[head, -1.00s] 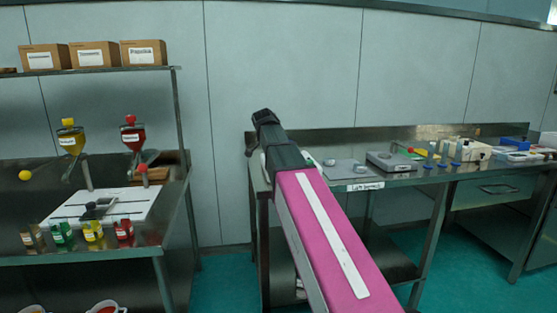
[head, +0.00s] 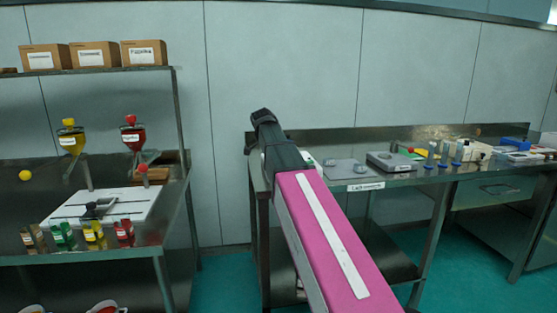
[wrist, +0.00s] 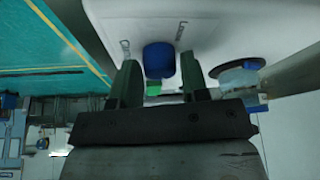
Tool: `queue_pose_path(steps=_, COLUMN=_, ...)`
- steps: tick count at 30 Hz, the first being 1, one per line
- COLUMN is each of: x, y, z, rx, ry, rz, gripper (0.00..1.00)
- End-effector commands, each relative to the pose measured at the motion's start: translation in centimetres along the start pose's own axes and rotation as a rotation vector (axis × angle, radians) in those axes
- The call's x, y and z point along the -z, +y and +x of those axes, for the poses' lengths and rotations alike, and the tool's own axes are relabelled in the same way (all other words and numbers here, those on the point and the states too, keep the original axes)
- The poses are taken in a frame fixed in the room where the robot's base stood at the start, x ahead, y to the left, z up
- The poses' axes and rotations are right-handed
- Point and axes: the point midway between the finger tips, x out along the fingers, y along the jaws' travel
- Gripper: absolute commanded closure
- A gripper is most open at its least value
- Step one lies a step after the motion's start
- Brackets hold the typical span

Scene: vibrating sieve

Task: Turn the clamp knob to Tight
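A blue clamp knob (wrist: 158,60) sits on a white panel (wrist: 110,12) in the wrist view. Dark lettering is printed on the panel above the knob: the word at the right seems to read "Loose", and the word at the left is too blurred to read. My gripper (wrist: 159,68) is open, with its two dark green fingers on either side of the knob. A gap shows between each finger and the knob, so it is not gripped.
In the wrist view a dark round disc (wrist: 236,67) and a pale grey bar (wrist: 286,70) lie right of the fingers. In the head view a steel table (head: 400,181) carries scales and small items. A steel bench (head: 90,260) with hoppers stands left. Floor shows between them.

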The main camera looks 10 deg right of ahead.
Motion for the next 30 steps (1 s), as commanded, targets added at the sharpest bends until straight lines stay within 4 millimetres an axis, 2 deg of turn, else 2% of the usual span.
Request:
queue_pose_path(steps=9, x=0.0, y=0.0, z=-0.1, rx=0.001, ry=0.001, rz=-0.001, gripper=0.44)
queue_pose_path(steps=13, x=0.0, y=-0.1, z=-0.8, rx=0.002, ry=0.001, rz=-0.001, gripper=0.44)
queue_pose_path(steps=17, x=0.0, y=-0.1, z=-2.5, rx=0.004, ry=0.002, rz=-0.001, gripper=0.44)
queue_pose_path(steps=24, x=0.1, y=-0.2, z=-7.0, rx=0.004, ry=0.002, rz=0.000, gripper=0.44)
queue_pose_path(steps=30, x=0.0, y=-0.1, z=-9.8, rx=0.003, ry=0.001, rz=-0.001, gripper=0.44)
